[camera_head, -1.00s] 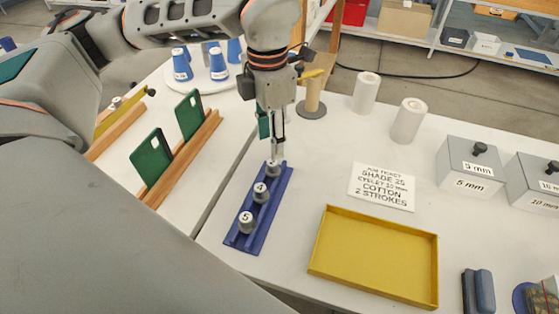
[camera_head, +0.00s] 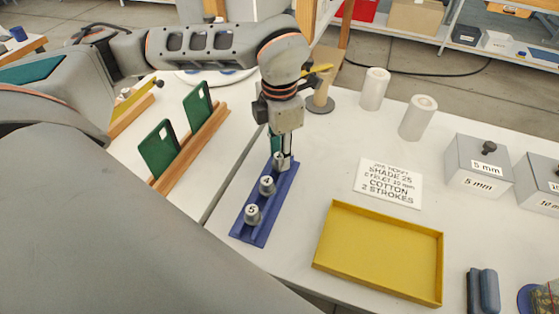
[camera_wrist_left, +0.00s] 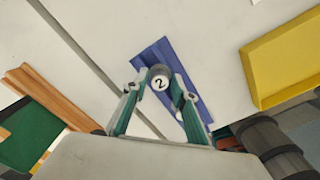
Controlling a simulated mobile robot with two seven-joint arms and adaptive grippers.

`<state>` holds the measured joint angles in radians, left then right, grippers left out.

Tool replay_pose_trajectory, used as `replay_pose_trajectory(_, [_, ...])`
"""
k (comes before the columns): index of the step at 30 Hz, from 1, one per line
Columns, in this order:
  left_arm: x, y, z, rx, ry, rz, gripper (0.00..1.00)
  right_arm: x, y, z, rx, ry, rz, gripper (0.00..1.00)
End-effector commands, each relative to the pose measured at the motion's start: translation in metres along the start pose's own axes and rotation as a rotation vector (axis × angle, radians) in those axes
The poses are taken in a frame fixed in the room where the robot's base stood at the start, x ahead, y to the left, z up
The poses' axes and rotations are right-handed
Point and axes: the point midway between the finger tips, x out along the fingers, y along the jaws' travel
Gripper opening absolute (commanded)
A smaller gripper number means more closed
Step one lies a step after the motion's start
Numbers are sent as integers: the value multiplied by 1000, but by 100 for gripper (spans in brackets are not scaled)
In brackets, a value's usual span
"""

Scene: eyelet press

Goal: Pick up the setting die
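A blue rack (camera_head: 250,237) holds a row of silver setting dies: die 5 (camera_head: 253,214) nearest, die 4 (camera_head: 267,185) in the middle, and die 2 (camera_head: 279,160) at the far end. My left gripper (camera_head: 282,163) points down over the far end of the rack, its fingers around die 2. In the left wrist view, die 2 (camera_wrist_left: 160,79) sits between the two fingertips (camera_wrist_left: 159,84), with small gaps seeming to show at its sides. Die 2 still stands on the rack (camera_wrist_left: 148,56). The other dies are hidden there. My right gripper is out of view.
A yellow tray (camera_head: 380,289) and a printed card (camera_head: 389,183) lie right of the rack. Two white rolls (camera_head: 374,88) and grey weight-like blocks (camera_head: 478,170) stand farther right. Green panels (camera_head: 158,151) stand in a wooden holder (camera_head: 190,157) on the left.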

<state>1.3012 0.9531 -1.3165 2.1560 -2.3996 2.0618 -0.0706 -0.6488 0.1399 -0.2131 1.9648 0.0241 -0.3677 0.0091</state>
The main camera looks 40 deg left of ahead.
Motion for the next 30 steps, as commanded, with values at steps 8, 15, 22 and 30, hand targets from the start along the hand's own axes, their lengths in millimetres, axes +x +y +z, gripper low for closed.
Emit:
replay_pose_trajectory(8, [0,0,0,0,0,0,0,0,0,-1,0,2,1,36])
replay_pose_trajectory(15, [-4,0,0,0,-1,0,0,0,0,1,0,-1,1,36])
replay_pose_trajectory(22, [-27,0,1,0,-4,2,0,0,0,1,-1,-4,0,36])
replay_pose_trajectory(30, [-86,1,1,-2,-6,4,0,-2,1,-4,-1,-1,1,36])
